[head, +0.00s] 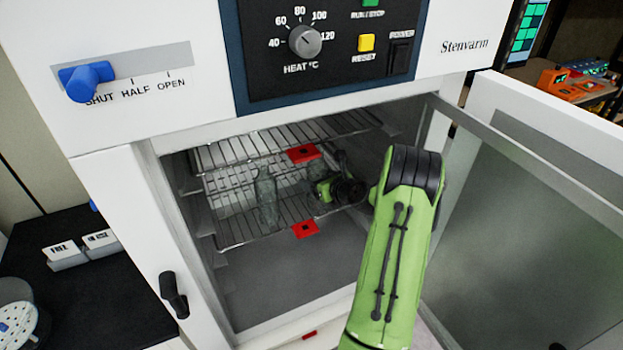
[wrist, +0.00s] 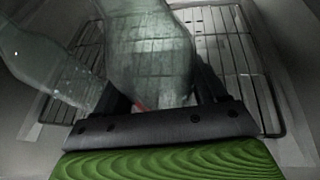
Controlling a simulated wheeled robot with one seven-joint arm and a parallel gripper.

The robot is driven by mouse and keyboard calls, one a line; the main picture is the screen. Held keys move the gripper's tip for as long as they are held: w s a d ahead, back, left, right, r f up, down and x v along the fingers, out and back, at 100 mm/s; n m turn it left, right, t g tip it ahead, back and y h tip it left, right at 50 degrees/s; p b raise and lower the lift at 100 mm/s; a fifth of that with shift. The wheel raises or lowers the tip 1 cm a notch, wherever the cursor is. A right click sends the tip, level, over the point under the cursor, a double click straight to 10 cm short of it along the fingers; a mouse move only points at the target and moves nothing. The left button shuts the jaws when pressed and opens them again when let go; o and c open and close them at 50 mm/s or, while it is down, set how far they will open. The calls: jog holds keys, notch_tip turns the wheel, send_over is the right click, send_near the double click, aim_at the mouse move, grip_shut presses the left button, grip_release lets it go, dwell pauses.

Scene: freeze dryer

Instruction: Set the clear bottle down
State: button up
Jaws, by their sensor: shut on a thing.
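My gripper (head: 322,190) reaches through the open front of the white cabinet, over the lower wire shelf (head: 238,232). In the wrist view the jaws (wrist: 160,90) are shut around the lower part of a clear bottle (wrist: 150,45). In the head view this held bottle (head: 292,186) is faint and partly hidden by my gripper. Whether its base touches the shelf I cannot tell. A second clear bottle (head: 267,200) stands to the left on the lower shelf; it also shows at the left of the wrist view (wrist: 40,62).
An upper wire shelf (head: 235,150) runs above. Red tags mark the upper shelf (head: 303,154) and lower shelf (head: 305,229) fronts. The cabinet's glazed door (head: 540,210) stands open at right, beside my arm. The lower shelf's left part looks clear.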

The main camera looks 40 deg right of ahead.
aim_at(312, 180)
jog(key=x, duration=0.3)
jog(key=shift+a, duration=0.1)
jog(key=shift+f, duration=0.25)
jog(key=shift+s+r, duration=0.1)
jog(key=o, duration=1.2)
